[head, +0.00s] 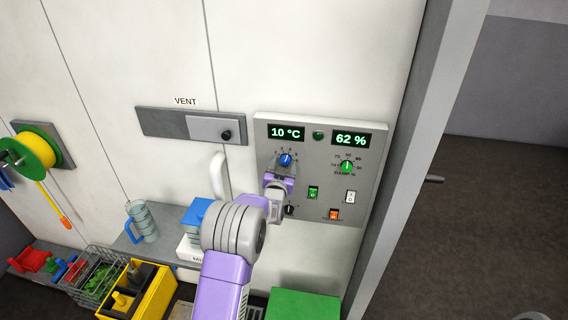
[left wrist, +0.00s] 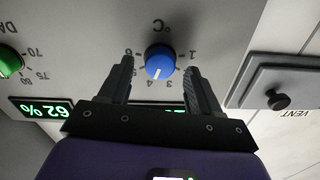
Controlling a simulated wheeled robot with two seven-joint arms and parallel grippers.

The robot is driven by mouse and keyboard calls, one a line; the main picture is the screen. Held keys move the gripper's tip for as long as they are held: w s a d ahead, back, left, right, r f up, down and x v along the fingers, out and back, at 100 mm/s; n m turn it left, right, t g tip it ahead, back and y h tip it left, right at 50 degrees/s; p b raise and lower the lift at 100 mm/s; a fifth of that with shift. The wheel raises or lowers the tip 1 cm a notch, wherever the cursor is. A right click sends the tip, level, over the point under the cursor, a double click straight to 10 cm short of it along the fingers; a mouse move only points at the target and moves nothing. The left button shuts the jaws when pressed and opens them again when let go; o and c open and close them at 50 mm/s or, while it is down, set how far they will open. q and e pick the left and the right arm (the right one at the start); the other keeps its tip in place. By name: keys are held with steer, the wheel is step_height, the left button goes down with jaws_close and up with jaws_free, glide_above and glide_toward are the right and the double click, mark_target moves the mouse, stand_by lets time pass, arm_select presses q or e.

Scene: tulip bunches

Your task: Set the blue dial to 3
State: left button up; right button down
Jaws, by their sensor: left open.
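The blue dial (head: 286,159) is on the grey control panel (head: 264,128), under a display reading 10 °C. It also shows in the left wrist view (left wrist: 160,60), upside down, with numbers around it. Its white pointer mark lies between 3 and 4, closer to 4. My left gripper (head: 284,171) is at the panel, just below the dial in the head view. In the left wrist view its open fingers (left wrist: 158,70) stand on either side of the dial, with a visible gap on each side. My right gripper is not in view.
A green damp dial (head: 347,167) is right of the blue dial under a 62 % display. Green (head: 313,193), white (head: 350,197) and orange (head: 334,214) switches and a black knob (head: 290,210) sit lower. The vent slider (head: 215,129) is to the left.

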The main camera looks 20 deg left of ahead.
arm_select(q)
steer(key=shift+w+a, duration=0.1)
steer(key=shift+w, duration=0.35)
steer(key=c, duration=1)
steer(key=n+b, duration=0.2)
steer(key=b, duration=0.1)
steer(key=n+b, duration=0.2)
steer(key=b, duration=0.1)
steer(key=n+b, duration=0.1)
steer(key=b, duration=0.3)
steer(key=shift+a+f+n, duration=0.1)
steer(key=shift+f+n, duration=0.15)
steer(key=shift+n, duration=0.15)
steer(key=shift+c, duration=0.2)
steer(key=shift+r+n+b, duration=0.15)
steer(key=shift+n+b, duration=0.85)
steer(key=shift+b, duration=0.35)
steer(key=o, duration=1)
steer(key=shift+o, duration=0.2)
steer(key=shift+s, duration=0.1)
